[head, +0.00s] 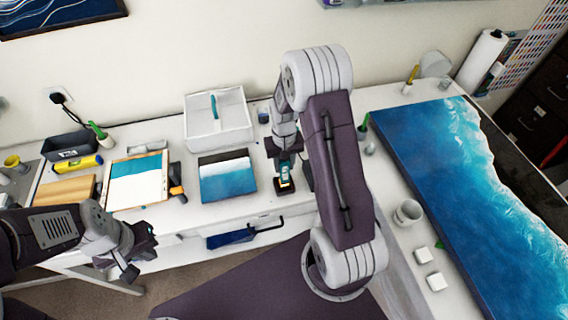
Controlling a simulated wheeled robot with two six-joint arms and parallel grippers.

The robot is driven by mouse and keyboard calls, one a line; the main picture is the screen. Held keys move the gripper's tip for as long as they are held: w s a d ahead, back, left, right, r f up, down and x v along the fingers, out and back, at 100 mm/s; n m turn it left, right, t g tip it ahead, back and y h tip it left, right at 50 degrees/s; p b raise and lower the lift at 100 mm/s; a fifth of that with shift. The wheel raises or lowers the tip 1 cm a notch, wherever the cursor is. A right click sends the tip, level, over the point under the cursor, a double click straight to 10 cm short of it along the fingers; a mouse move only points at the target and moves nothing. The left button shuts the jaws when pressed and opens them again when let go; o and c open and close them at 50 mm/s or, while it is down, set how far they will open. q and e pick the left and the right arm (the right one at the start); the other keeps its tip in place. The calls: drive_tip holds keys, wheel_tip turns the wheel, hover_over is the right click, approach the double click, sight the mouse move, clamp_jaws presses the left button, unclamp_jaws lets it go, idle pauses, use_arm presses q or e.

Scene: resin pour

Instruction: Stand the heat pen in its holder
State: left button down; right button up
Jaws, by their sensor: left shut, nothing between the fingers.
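A small teal and pale upright piece, which looks like the heat pen (285,172), is under my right gripper (285,157). Its lower end is at a small dark square base, which looks like the holder (284,189), near the front edge of the back table. I cannot tell whether the pen is seated in the base. My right gripper points down with its dark fingers at the pen's top; the grip itself is too small to make out. My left gripper (136,252) is shut and empty, in front of the table at lower left, far from the pen.
A blue and white panel (228,180) lies just left of the base, with a white box (219,132) behind it. A framed panel (138,182) lies further left. A large blue resin slab (445,190) and a white mug (407,212) are on the right table.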

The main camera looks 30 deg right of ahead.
drive_tip(key=o, duration=0.3)
wheel_tip(320, 180, up, 9)
drive_tip(key=shift+r+b, duration=0.1)
drive_tip(key=shift+b, duration=0.8)
idle(0.4)
